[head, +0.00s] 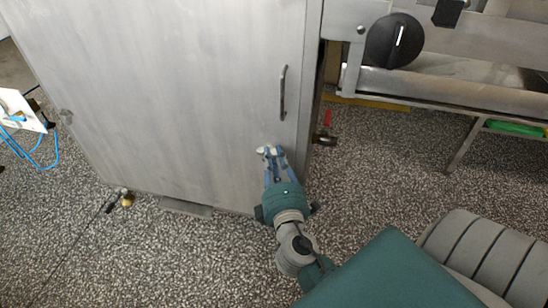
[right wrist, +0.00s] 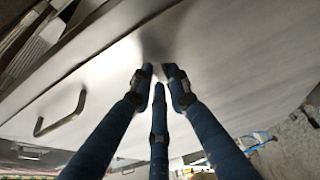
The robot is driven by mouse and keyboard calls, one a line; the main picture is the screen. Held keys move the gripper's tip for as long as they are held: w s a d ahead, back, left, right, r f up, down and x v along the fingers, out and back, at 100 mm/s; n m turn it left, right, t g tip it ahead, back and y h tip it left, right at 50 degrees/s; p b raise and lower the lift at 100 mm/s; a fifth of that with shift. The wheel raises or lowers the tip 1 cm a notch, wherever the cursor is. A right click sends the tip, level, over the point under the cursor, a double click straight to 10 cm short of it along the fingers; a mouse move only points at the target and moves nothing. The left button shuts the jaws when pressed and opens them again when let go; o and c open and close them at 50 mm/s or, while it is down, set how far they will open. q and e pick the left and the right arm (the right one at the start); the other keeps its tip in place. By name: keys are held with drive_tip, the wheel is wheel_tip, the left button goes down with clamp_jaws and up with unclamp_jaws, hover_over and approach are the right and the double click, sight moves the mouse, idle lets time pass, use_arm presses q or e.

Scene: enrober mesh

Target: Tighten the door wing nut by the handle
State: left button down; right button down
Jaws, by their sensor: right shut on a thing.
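The grey metal cabinet door (head: 190,90) is closed and fills the left and middle of the head view. Its bar handle (head: 283,93) is near the door's right edge and also shows in the right wrist view (right wrist: 62,114). My right gripper (head: 268,152) is at the door face, below the handle and slightly left of it. In the right wrist view its blue fingers (right wrist: 160,76) are drawn together at the door surface, shut on the wing nut. The fingers hide nearly all of the wing nut. My left gripper is not in view.
A machine frame with a black knob (head: 394,41) stands right of the cabinet. A valve with a red lever (head: 326,122) sticks out beside the door's right edge. A white box with blue cables (head: 22,112) is at the far left.

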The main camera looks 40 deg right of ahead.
drive_tip(key=shift+d, duration=0.1)
drive_tip(key=c, duration=1.9)
unclamp_jaws()
drive_tip(key=shift+c, duration=0.2)
drive_tip(key=v, duration=1.2)
